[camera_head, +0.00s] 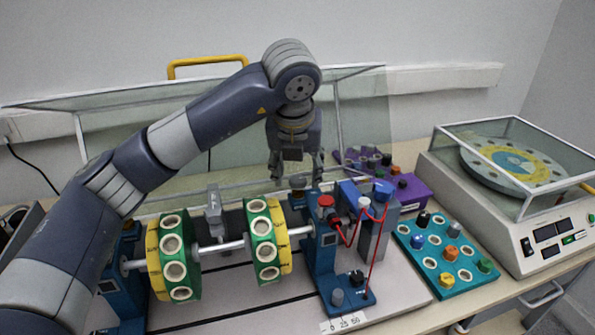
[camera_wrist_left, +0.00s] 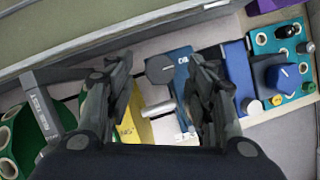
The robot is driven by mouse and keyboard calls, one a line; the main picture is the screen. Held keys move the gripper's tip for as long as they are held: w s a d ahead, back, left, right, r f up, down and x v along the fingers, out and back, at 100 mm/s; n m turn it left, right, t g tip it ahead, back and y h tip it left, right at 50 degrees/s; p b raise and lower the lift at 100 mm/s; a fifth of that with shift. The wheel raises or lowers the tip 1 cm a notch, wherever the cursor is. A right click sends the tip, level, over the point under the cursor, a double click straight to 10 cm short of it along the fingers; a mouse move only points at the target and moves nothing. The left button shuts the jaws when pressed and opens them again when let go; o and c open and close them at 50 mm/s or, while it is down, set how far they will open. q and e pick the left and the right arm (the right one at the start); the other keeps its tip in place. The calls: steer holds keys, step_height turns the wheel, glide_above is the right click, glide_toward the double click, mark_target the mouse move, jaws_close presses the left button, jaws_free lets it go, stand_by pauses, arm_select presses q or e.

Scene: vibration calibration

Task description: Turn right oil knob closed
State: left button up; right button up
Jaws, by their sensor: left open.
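My left gripper (camera_head: 297,172) hangs down over the right bearing stand of the rotor rig, jaws open and empty. In the left wrist view the open fingers (camera_wrist_left: 162,75) stand on either side of a dark grey round knob (camera_wrist_left: 159,69), apart from it. The knob sits beside a blue block with white lettering (camera_wrist_left: 183,62), too small to read surely. In the head view the grey knob (camera_head: 298,183) shows just below the fingers, on top of the blue stand (camera_head: 323,245), partly hidden. My right gripper is not in view.
Green and yellow rotor discs (camera_head: 174,258) sit on the shaft to the left. A red cap (camera_head: 325,201) and red cables (camera_head: 375,247) are close on the right. A clear raised cover (camera_head: 120,118) stands behind. A teal knob board (camera_head: 440,280) and a balance (camera_head: 525,225) lie further right.

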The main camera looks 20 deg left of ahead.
arm_select(q)
steer(key=a+v, duration=0.1)
steer(key=v, duration=1)
steer(key=shift+d, duration=0.5)
steer(key=shift+r, duration=0.1)
